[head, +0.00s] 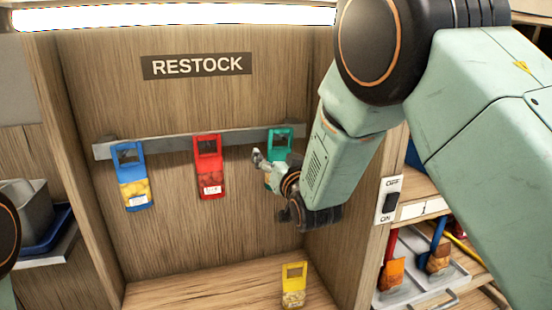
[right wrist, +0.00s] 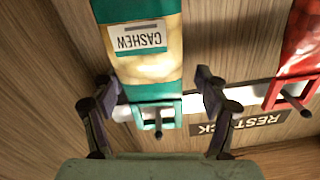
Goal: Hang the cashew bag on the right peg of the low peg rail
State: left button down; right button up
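The cashew bag (head: 281,138) is teal with a clear window and hangs at the right end of the grey peg rail (head: 180,142). In the right wrist view, the cashew bag (right wrist: 140,50) appears upside down, its label readable as CASHEW. The right peg (right wrist: 157,128) shows through the opening of its teal handle. My right gripper (head: 272,185) is in front of the bag and hides its lower part in the head view. In the right wrist view my right gripper (right wrist: 158,88) is open, a finger on each side of the handle, with gaps visible. My left gripper is not in view.
A blue bag (head: 131,180) hangs at the left and a red bag (head: 208,170) in the middle. A yellow bag (head: 293,287) stands on the cubby floor. A RESTOCK sign (head: 197,65) is above the rail. The right side wall carries a switch (head: 390,200).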

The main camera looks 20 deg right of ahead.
jog(key=shift+o, duration=0.2)
jog(key=shift+a, duration=0.15)
jog(key=shift+s+r, duration=0.1)
jog(key=shift+s, duration=0.05)
jog(key=shift+s+d, duration=0.2)
jog(key=shift+s, duration=0.25)
jog(key=s, duration=1.1)
jog(key=shift+d, duration=0.1)
jog(key=shift+w+a, duration=0.2)
jog(key=shift+w, duration=4)
jog(key=shift+d, duration=0.1)
